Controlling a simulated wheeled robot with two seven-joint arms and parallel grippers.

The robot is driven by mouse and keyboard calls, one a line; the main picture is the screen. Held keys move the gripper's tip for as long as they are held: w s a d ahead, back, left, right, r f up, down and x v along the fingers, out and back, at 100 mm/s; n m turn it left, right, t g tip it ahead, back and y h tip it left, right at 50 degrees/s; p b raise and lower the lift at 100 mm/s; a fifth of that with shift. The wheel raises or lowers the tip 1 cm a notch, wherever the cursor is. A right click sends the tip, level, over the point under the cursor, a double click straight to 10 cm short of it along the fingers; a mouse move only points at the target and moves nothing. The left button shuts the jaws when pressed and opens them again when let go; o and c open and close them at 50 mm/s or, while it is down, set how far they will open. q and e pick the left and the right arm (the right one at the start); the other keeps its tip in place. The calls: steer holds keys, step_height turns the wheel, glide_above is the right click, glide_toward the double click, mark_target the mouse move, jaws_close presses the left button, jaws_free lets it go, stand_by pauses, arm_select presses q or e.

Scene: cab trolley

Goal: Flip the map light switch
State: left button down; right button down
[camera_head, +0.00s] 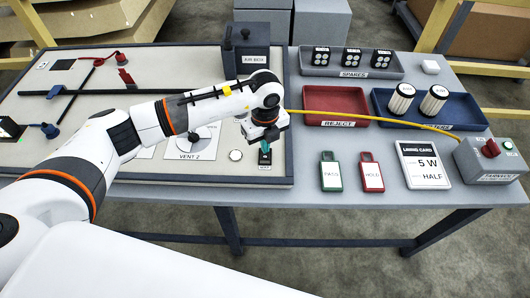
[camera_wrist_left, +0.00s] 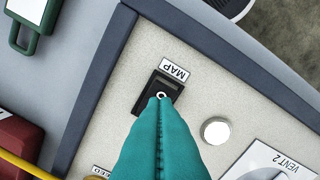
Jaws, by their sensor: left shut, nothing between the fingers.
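In the head view my left gripper (camera_head: 265,154) is over the lower right corner of the panel, just above the switch plate (camera_head: 264,169). The gripper hides part of the switch. My right gripper is not in view.
A round white button (camera_wrist_left: 215,130) and the VENT 2 dial (camera_head: 190,139) lie close by on the panel (camera_head: 120,172). A yellow cable (camera_head: 375,119) runs right to a grey box (camera_head: 490,160). Green PASS (camera_head: 331,172) and red HOLD (camera_head: 371,172) tags lie right of the panel.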

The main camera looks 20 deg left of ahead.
mark_target(265, 156)
arm_select(q)
steer(key=shift+f+b, duration=1.05)
steer(key=shift+f, duration=0.3)
stand_by(0.9)
steer(key=shift+r+p, duration=2.55)
steer(key=shift+r, duration=1.05)
steer(key=shift+f, duration=0.1)
